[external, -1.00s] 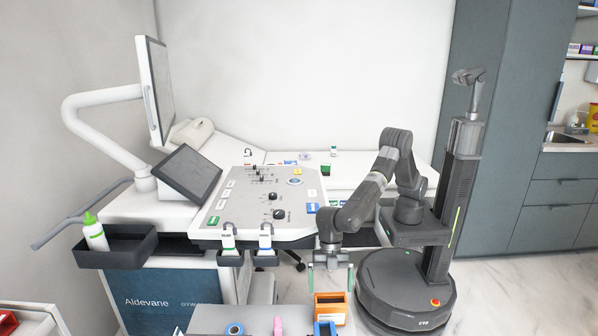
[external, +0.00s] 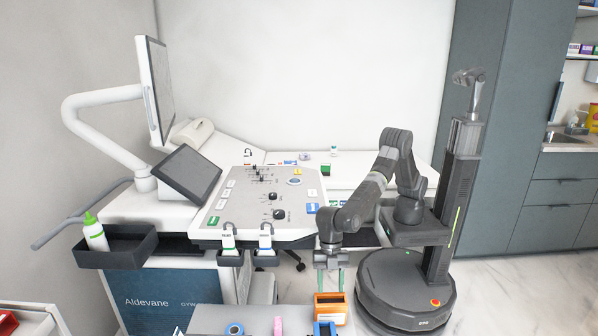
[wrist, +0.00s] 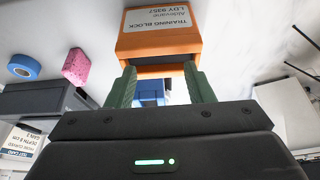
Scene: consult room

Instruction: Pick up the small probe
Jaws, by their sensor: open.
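Two white probe-like pieces with dark looped cables sit in dark holders on the front edge of the ultrasound console, a left one (external: 228,241) and a right one (external: 265,241). I cannot tell which is the small probe. My gripper (external: 328,281) is open, pointing down, to the right of and nearer the camera than the holders. In the wrist view its two green fingers (wrist: 161,88) stand apart with nothing gripped between them. An orange training block (wrist: 158,42) is just beyond the fingertips; it also shows in the external view (external: 331,308).
A dark tray (external: 117,253) with a green-capped bottle (external: 95,233) is at the console's left.

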